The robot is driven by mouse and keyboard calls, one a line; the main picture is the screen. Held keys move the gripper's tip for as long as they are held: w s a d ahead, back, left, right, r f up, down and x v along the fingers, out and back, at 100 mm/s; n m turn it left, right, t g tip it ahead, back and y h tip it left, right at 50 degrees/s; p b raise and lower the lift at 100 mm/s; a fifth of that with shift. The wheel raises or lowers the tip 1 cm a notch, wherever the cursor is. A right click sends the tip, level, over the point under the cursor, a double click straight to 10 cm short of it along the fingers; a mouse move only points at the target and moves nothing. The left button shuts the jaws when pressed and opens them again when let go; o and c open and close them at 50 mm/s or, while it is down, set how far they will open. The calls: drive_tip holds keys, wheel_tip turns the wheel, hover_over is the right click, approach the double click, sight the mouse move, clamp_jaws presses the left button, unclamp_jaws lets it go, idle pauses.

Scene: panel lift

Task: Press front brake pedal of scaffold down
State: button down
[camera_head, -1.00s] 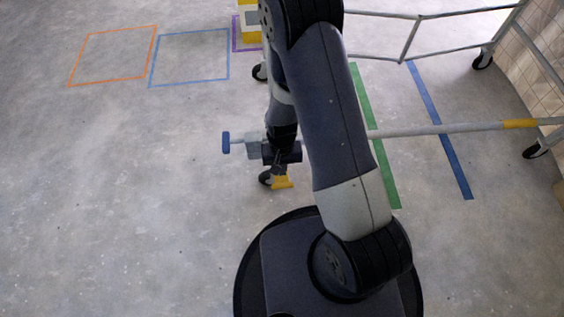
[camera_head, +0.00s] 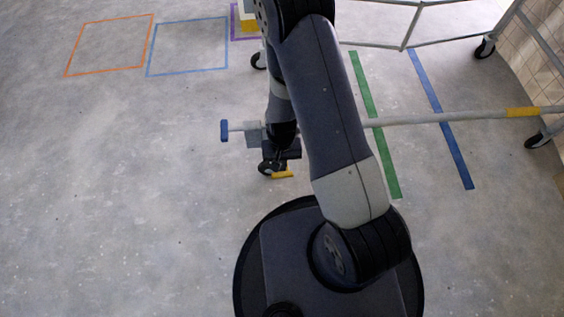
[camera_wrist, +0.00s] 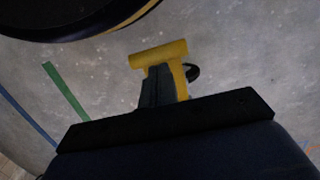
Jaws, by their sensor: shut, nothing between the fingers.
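The front brake pedal (camera_head: 283,174) is a small yellow bar at the near caster wheel (camera_head: 265,168) of the scaffold. In the wrist view the pedal (camera_wrist: 158,54) is a yellow T shape, its stem partly hidden by my fingers. My gripper (camera_head: 274,162) is shut and empty, pointing down right at the pedal. In the wrist view my shut fingertips (camera_wrist: 158,72) overlap the pedal's stem; they look in contact, but the exact contact is hidden. The pedal looks low and flat. The scaffold's grey lower rail (camera_head: 440,118) runs right from behind my arm.
A blue-ended piece (camera_head: 224,131) sticks out left of the scaffold corner. Other casters (camera_head: 486,47) stand at the right. Green tape (camera_head: 376,125) and blue tape (camera_head: 440,118) mark the floor under the rail. The floor at left is clear, with orange (camera_head: 110,45) and blue outlines.

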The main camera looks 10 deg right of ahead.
sight(283, 174)
drive_tip(key=shift+s+f+b, duration=0.5)
drive_tip(key=shift+f+b, duration=0.2)
drive_tip(key=shift+f, duration=0.1)
drive_tip(key=shift+s+f+b, duration=0.5)
drive_tip(key=shift+f+b, duration=0.15)
drive_tip(key=shift+f, duration=0.1)
drive_tip(key=shift+s+f+b, duration=0.2)
drive_tip(key=shift+f+b, duration=0.6)
drive_tip(key=shift+f, duration=0.15)
drive_tip(key=shift+s+f+b, duration=0.2)
drive_tip(key=shift+f+b, duration=0.6)
drive_tip(key=shift+f, duration=0.15)
drive_tip(key=shift+w+a, duration=0.1)
